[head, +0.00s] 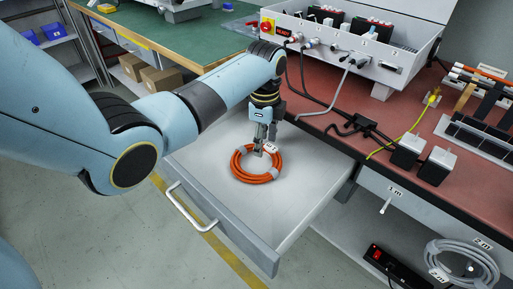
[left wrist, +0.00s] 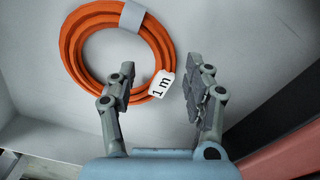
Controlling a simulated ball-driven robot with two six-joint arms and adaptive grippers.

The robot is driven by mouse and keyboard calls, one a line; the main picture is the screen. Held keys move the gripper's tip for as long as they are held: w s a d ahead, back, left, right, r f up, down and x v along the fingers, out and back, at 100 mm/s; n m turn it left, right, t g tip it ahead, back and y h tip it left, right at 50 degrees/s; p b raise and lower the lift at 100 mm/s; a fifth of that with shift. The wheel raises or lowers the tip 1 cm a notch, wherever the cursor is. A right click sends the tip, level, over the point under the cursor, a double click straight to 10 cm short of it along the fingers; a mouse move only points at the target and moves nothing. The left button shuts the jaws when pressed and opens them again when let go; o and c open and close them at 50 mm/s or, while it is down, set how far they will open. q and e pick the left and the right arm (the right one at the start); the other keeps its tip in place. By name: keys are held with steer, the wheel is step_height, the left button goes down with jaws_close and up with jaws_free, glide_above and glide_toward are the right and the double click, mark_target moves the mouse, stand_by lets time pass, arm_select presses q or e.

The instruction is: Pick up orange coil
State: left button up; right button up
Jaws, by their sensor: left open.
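The orange coil (head: 238,168) lies flat in the open drawer (head: 200,160). It has grey bands and a white tag reading "1 m". In the left wrist view the coil (left wrist: 75,50) is at the upper left, with its tag (left wrist: 161,86) between the fingers. My left gripper (head: 264,146) is open and points down over the coil's far side. In the left wrist view its two fingers (left wrist: 160,95) are apart with nothing held; the left finger overlaps the coil's edge. Whether they touch the coil cannot be told. My right gripper is not in view.
The drawer has a grey front with a handle (head: 190,206) and walls around the coil. A red-topped bench (head: 330,98) with a device box (head: 345,45) and cables stands at the right. A grey coil (head: 462,262) lies on the lower shelf. The rest of the drawer is empty.

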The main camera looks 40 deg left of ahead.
arm_select(q)
steer(key=shift+f, duration=0.85)
steer(key=shift+r, duration=0.1)
steer(key=shift+c, duration=0.2)
steer(key=c, duration=0.7)
jaws_close()
steer(key=shift+r, duration=0.1)
step_height(320, 180, up, 9)
steer(key=p, duration=0.3)
steer(key=shift+r, duration=0.4)
